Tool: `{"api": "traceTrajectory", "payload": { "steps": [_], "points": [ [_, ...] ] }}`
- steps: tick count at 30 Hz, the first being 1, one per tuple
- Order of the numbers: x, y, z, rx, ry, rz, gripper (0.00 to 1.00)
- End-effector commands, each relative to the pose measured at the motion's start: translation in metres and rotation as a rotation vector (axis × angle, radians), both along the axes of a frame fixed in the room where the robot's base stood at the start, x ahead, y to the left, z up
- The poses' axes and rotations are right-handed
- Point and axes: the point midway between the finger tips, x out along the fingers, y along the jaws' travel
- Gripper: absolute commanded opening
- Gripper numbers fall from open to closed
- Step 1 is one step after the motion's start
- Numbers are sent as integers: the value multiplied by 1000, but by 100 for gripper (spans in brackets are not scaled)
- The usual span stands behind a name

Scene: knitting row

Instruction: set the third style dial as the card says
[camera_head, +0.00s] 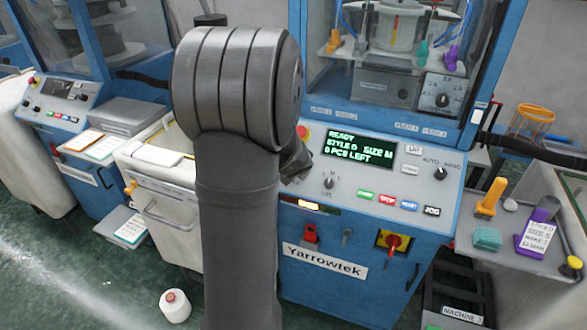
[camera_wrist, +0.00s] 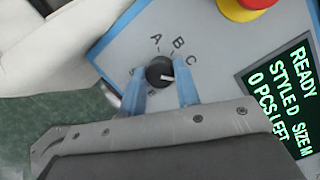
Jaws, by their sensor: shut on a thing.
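The style dial (camera_wrist: 157,66) is a small dark round knob on the grey panel, with letters around it. A, B and C are legible; other marks are partly covered by my fingers. Its white mark points right, below C. My gripper (camera_wrist: 160,74) has its two blue fingers on either side of the knob, shut on it. The green display (camera_head: 358,150) reads READY, STYLE D, SIZE M, 0 PCS LEFT; it also shows in the wrist view (camera_wrist: 284,95). A white card (camera_head: 537,237) leans at the purple cone on the right; its small text is hard to read.
A red stop button on a yellow base (camera_wrist: 245,8) lies close to the dial.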

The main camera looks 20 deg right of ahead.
Motion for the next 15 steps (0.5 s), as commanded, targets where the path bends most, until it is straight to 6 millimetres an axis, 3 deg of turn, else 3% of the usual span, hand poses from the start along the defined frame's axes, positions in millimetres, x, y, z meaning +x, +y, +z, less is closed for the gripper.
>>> {"api": "traceTrajectory", "payload": {
  "steps": [15],
  "points": [
    [0, 0, 0, 66, -68, -120, 7]
  ]
}}
